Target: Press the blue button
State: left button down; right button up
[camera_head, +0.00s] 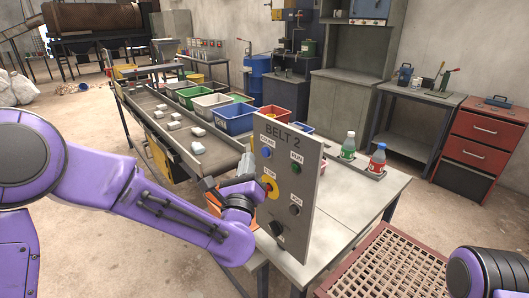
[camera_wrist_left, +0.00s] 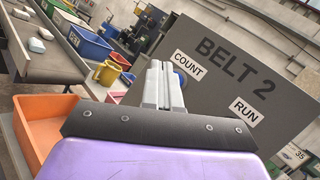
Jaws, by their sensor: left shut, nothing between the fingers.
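The grey BELT 2 panel (camera_head: 318,190) stands upright at the table's edge; it also fills the right of the left wrist view (camera_wrist_left: 235,90). The blue button (camera_head: 266,153) is at its upper left, by the COUNT label. In the left wrist view a blue sliver of the button (camera_wrist_left: 181,76) shows beside the fingers, which hide the rest. My left gripper (camera_head: 247,164) is shut and empty, close to the panel's left side near the blue button. Its closed fingers (camera_wrist_left: 163,72) point towards the panel; whether they touch it I cannot tell. My right gripper is out of view.
A green RUN button (camera_head: 296,169), a red stop button on yellow (camera_head: 271,188) and a black knob (camera_head: 277,231) share the panel. An orange bin (camera_wrist_left: 40,125) lies left of my left gripper. Two bottles (camera_head: 348,146) stand behind the panel. A red grated surface (camera_head: 385,268) is at front right.

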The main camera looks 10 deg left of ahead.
pick_arm(q)
jog(key=shift+w+d, duration=0.5)
jog(key=shift+w, duration=0.15)
jog(key=shift+f, duration=0.1)
dwell(1.5)
jog(key=shift+w+d+b, duration=0.2)
jog(key=shift+w+b, duration=0.15)
jog(key=shift+b, duration=0.05)
jog(key=shift+w+d, duration=0.3)
dwell(0.6)
jog(key=shift+b, duration=0.3)
jog(key=shift+s+a+b, duration=0.3)
jog(key=shift+s+a, duration=0.25)
jog(key=shift+s, duration=0.1)
